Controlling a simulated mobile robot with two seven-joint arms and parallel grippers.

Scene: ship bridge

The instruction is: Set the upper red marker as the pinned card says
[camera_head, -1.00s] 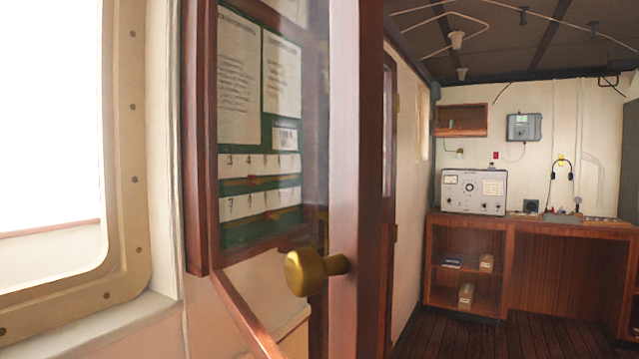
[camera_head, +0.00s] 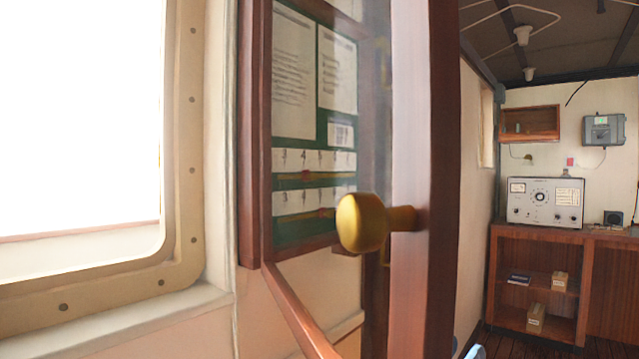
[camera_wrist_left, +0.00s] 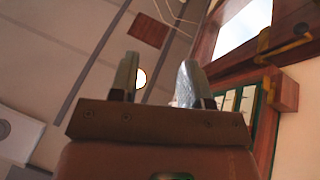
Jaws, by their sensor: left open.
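A green board (camera_head: 310,236) in a dark red wooden frame hangs on the left wall, seen through a glazed door (camera_head: 444,180) with a brass knob (camera_head: 362,222). The board bears two white number strips. The upper red marker (camera_head: 306,176) sits just below the upper strip (camera_head: 313,160), near the 4. A lower red marker (camera_head: 326,212) is small and partly unclear. Pinned papers (camera_head: 293,75) and a small card (camera_head: 341,133) hang above; their text is unreadable. My left gripper shows only a tip (camera_head: 474,352) in the head view; the left wrist view shows its fingers (camera_wrist_left: 157,80) open and empty.
A bright window (camera_head: 80,120) with a bolted frame is at the left. The door's edge and knob stand out in front of the board. A wooden desk (camera_head: 540,232) with radio equipment (camera_head: 545,200) is at the far right. Open floor lies between.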

